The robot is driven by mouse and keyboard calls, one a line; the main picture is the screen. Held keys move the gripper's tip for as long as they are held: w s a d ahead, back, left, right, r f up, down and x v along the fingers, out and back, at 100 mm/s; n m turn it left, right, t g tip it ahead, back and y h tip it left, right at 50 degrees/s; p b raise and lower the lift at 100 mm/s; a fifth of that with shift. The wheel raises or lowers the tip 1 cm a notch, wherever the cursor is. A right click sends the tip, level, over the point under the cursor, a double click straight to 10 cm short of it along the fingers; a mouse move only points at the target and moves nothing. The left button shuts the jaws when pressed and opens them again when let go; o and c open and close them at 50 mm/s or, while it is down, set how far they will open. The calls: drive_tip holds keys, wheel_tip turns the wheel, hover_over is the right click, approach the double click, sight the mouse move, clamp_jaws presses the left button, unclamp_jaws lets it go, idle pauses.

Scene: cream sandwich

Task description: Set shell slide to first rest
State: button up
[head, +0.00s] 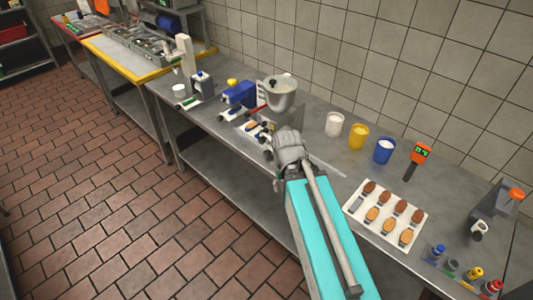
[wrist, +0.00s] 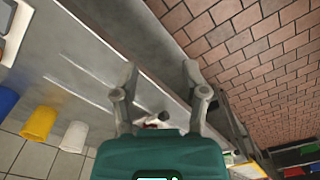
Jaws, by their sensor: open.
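My gripper (head: 287,146) is over the middle of the steel counter, near its front edge. In the wrist view my gripper (wrist: 160,76) has its two fingers apart, with nothing between them but counter edge and floor behind. I cannot tell which part is the shell slide. A small dark and red item (wrist: 160,119) shows behind the fingers in the wrist view.
White (head: 334,125), yellow (head: 358,138) and blue (head: 384,151) cups line the wall side. Bare counter lies between cups and tray.

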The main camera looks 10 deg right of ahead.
drive_tip(key=shift+o, duration=1.5)
drive_tip(key=shift+w+f+b, duration=0.2)
drive_tip(key=shift+f+b, duration=0.2)
drive_tip(key=w+f+n+t+h+b, duration=0.3)
drive_tip(key=w+f+n+h+b, duration=0.5)
drive_tip(key=w+f+n+b, duration=0.65)
drive_tip(key=w+a+r+n+t+h+b, duration=0.1)
drive_tip(key=w+a+n+t+h+b, duration=0.5)
drive_tip(key=a+n+b, duration=0.5)
drive_tip(key=n+t+b, duration=0.1)
drive_tip(key=n+b, duration=0.1)
drive_tip(key=b, duration=0.4)
drive_tip(key=shift+w+a+t+h, duration=0.2)
drive_tip(key=shift+t+h, duration=0.1)
drive_tip(key=shift+w+d, duration=0.1)
drive_tip(key=shift+d, duration=0.05)
